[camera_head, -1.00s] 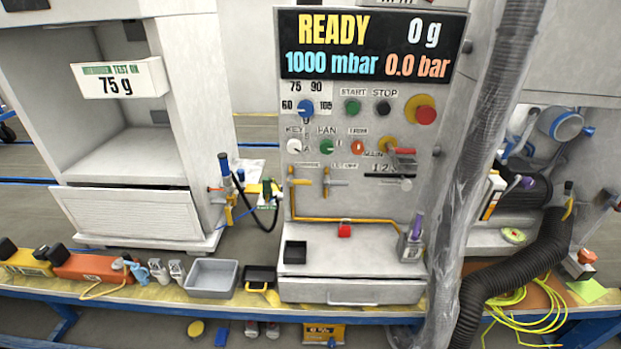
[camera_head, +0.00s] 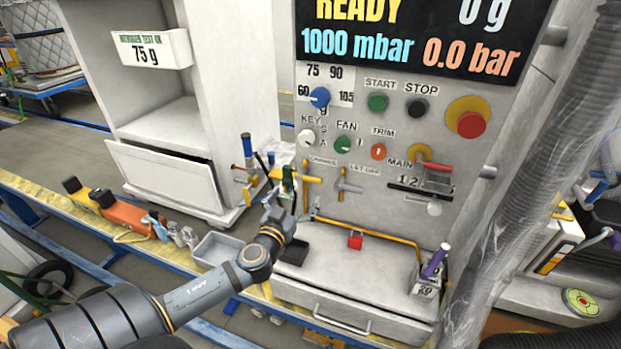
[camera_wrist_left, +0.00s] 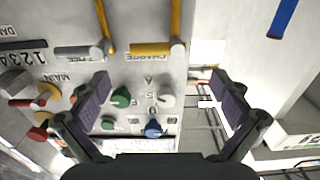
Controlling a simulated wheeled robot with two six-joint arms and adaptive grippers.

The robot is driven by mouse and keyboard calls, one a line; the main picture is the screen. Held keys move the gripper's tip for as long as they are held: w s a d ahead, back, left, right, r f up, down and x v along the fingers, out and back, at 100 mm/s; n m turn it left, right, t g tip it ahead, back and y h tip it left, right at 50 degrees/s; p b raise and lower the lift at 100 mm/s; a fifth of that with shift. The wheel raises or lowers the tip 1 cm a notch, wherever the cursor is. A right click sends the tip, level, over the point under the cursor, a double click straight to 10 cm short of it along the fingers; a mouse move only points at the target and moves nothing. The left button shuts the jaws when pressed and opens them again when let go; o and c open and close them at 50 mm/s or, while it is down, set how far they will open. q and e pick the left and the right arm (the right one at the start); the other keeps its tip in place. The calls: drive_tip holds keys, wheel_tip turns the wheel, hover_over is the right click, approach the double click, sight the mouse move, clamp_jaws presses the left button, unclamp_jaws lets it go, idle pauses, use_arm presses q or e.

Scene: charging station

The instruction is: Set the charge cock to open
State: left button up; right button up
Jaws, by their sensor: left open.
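The charge cock (camera_head: 306,182) is on the front panel under its label in the head view, with a yellow upright pipe and a short sideways handle. It also shows in the left wrist view (camera_wrist_left: 155,48), upside down, with the handle lying across the pipe. The let-off cock (camera_head: 345,186) is beside it on the right, and also shows in the wrist view (camera_wrist_left: 82,52). My left gripper (camera_head: 289,202) is in front of the panel, low and left of the charge cock. In the wrist view its two fingers (camera_wrist_left: 160,96) are wide apart with nothing between them.
Panel knobs, including the blue dial (camera_head: 320,97) and red emergency button (camera_head: 470,124), are above the cocks. A hose coupling (camera_head: 288,178) hangs left of the panel. A grey tray (camera_head: 216,250) is on the bench. A plastic-wrapped column (camera_head: 530,150) stands at the right.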

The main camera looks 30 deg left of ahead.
sight(307, 180)
use_arm(q)
drive_tip(key=p+x, duration=0.2)
drive_tip(key=x, duration=0.5)
drive_tip(key=shift+w+d+r, duration=0.15)
drive_tip(key=shift+w, duration=0.75)
use_arm(e)
drive_tip(key=shift+w+d+r, duration=0.25)
drive_tip(key=shift+d+r, duration=0.05)
drive_tip(key=shift+r, duration=0.3)
drive_tip(key=shift+w+d+r, duration=0.2)
drive_tip(key=shift+d+r, duration=0.1)
drive_tip(key=shift+r, duration=0.25)
use_arm(q)
drive_tip(key=c, duration=1.7)
use_arm(e)
drive_tip(key=shift+a, duration=0.2)
